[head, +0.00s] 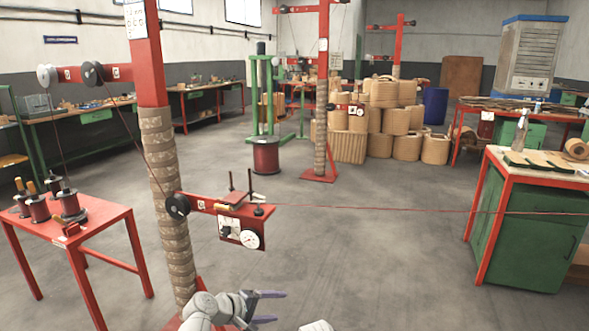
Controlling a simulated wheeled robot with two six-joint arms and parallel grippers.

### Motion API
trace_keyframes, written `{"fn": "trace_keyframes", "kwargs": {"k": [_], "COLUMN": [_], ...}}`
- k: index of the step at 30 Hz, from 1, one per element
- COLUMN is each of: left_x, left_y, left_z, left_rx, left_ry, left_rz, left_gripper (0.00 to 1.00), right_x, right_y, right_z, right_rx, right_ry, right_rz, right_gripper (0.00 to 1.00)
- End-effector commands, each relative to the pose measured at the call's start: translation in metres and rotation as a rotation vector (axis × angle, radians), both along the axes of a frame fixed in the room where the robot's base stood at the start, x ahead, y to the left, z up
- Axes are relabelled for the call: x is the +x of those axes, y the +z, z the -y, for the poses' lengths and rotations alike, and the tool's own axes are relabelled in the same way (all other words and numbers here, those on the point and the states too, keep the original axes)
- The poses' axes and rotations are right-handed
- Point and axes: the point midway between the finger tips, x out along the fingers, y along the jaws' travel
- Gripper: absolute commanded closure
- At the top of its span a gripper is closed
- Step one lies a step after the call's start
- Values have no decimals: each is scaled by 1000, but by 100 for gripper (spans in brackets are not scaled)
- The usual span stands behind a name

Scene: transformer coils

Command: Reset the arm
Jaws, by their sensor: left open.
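My left gripper (268,307) is at the bottom middle of the head view, its arm coming up beside the foot of the red post. Its two fingers are spread and point right, with nothing between them. It is below the red wire-tension arm (218,204) and apart from it. A small white rounded part (317,326) at the bottom edge seems to belong to my right arm; the right gripper itself does not show.
The wrapped red post (165,200) stands close to my left arm. A red wire (390,209) runs taut to the right, past the green cabinet (525,235). A red table (90,225) with spools stands at left. The floor between is clear.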

Motion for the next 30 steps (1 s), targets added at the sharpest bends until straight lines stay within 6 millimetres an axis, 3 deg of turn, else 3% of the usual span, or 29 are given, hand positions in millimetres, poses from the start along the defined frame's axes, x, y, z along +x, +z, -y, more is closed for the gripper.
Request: {"fn": "trace_keyframes", "kwargs": {"k": [1,5,9,15,18,30], "left_x": [-26,-87,-134,-179,-195,-193], "left_y": [-20,-66,-94,-106,-105,-8], "left_z": [23,45,40,19,6,4], "left_rx": [126,456,733,1028,1158,1161], "left_ry": [-125,-427,-677,-928,-1030,-1026], "left_rz": [-15,-60,-112,-188,-229,-234], "left_gripper": [29,29,29,29,29,29], "right_x": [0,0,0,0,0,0], "right_y": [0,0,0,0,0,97], "right_z": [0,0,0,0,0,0], "right_rx": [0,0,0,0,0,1], "right_ry": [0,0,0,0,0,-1], "right_rz": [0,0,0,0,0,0], "right_gripper": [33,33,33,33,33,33]}}
